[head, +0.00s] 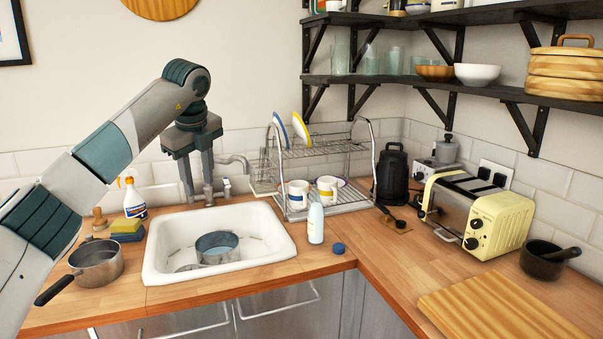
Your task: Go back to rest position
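My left arm comes in from the left and bends down over the counter. My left gripper (198,190) points down above the back of the white sink (163,236). Its two fingers are apart with nothing seen between them, so it is open. The tips are close to the sink's back rim; I cannot tell whether they touch it. My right gripper is not in view.
A pan (218,248) sits in the sink. A saucepan (96,265), a sponge (127,229) and a spray bottle (134,199) stand left. A bottle (316,222), dish rack (349,198) and toaster (487,221) stand right. Shelves (450,84) overhang the right corner.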

